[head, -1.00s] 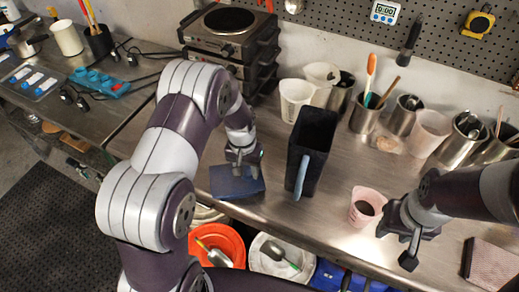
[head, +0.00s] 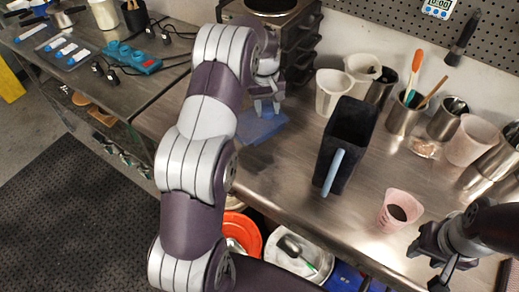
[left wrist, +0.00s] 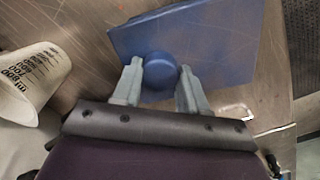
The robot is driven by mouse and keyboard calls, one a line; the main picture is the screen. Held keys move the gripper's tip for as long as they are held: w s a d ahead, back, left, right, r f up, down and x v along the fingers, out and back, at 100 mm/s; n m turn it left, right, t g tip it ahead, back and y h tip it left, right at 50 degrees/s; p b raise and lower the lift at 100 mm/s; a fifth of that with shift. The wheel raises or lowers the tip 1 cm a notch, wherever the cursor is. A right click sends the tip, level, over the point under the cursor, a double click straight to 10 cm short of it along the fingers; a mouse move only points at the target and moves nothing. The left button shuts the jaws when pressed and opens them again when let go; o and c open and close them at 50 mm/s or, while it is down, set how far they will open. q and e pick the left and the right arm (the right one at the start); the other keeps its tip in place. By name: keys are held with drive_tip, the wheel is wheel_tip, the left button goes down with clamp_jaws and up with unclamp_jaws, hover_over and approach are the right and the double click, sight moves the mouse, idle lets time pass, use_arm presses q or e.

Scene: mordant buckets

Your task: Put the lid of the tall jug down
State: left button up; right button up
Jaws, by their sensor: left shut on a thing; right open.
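The tall jug (head: 350,130), dark with a light blue handle (head: 332,172), stands upright and open-topped on the steel bench. Its flat blue lid (head: 258,126) is to the left of it, apart from it. My left gripper (head: 266,106) is above the lid, shut on its round knob (left wrist: 160,72); the blue plate (left wrist: 217,40) shows in the left wrist view. The lid is low over the bench; I cannot tell if it touches. My right gripper (head: 430,268) is open and empty near the bench's front right, by a pink measuring cup (head: 399,210).
A stack of hot plates (head: 290,45) stands behind the lid. White beakers (head: 332,90) are between the lid and the back wall; one is close by in the left wrist view (left wrist: 28,75). Steel pots (head: 404,115) line the back. Buckets (head: 240,235) are under the bench.

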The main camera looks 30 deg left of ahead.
sight(265, 126)
use_arm(q)
drive_tip(key=shift+w+a+r+n, duration=0.15)
drive_tip(key=shift+a+r+n, duration=0.1)
drive_tip(key=shift+r+n, duration=0.55)
drive_tip(key=shift+s+r+n, duration=0.2)
drive_tip(key=shift+r+n, duration=0.15)
drive_tip(key=shift+n, duration=0.25)
drive_tip(key=shift+s+d+f+n, duration=0.1)
drive_tip(key=shift+s+d+n, duration=0.1)
drive_tip(key=shift+s+n, duration=0.15)
drive_tip(key=shift+n, duration=0.35)
wheel_tip(265, 126, down, 10)
drive_tip(key=shift+r+p, duration=0.1)
drive_tip(key=shift+p, duration=1.1)
drive_tip(key=o, duration=1.1)
drive_tip(key=shift+c, duration=0.2)
